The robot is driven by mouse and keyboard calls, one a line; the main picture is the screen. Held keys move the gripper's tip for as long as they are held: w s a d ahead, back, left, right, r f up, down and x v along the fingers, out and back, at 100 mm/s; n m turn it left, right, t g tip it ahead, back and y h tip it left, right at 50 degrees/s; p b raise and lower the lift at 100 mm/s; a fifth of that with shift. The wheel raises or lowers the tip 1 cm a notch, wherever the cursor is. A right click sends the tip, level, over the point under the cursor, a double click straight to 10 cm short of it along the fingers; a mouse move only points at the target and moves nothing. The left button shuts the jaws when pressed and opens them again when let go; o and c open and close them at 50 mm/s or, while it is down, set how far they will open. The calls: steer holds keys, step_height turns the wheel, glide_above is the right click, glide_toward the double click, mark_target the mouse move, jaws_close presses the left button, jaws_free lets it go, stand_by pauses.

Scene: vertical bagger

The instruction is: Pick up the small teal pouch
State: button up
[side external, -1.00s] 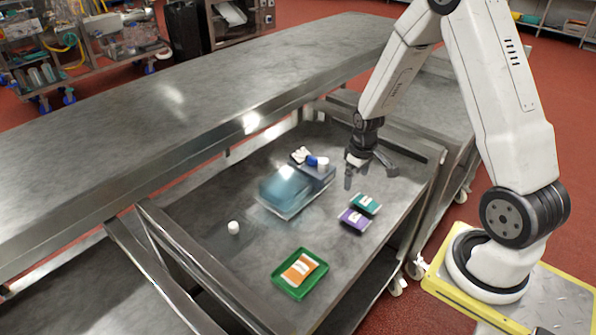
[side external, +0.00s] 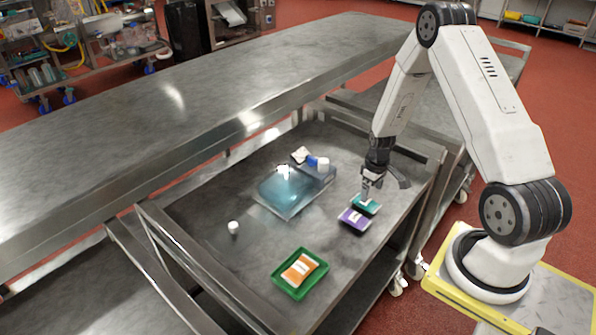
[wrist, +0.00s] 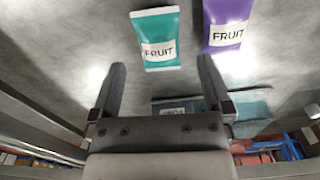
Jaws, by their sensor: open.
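The small teal pouch (wrist: 157,40) lies flat on the cart top, with a white label reading FRUIT. In the side external view the teal pouch (side external: 368,207) is partly hidden by my gripper (side external: 370,192), which is just above it. In the wrist view my gripper (wrist: 160,80) is open and empty, its two fingers spread and pointing toward the pouch. The pouch shows beyond the fingertips, between their lines. I cannot tell the exact height of the fingertips over it.
A purple pouch (wrist: 228,25) lies close beside the teal one, also in the side view (side external: 353,219). A green tray (side external: 277,283) holds an orange pouch (side external: 299,268). A clear bluish bag (side external: 284,192), small items (side external: 318,163) and a white cap (side external: 233,227) are on the cart.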

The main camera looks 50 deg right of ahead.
mark_target(370, 201)
steer(key=shift+f, duration=0.4)
steer(key=shift+f, duration=0.15)
steer(key=shift+d+f, duration=0.1)
steer(key=shift+f, duration=2.35)
steer(key=c, duration=1.2)
steer(key=shift+c, duration=0.2)
steer(key=shift+r, duration=0.2)
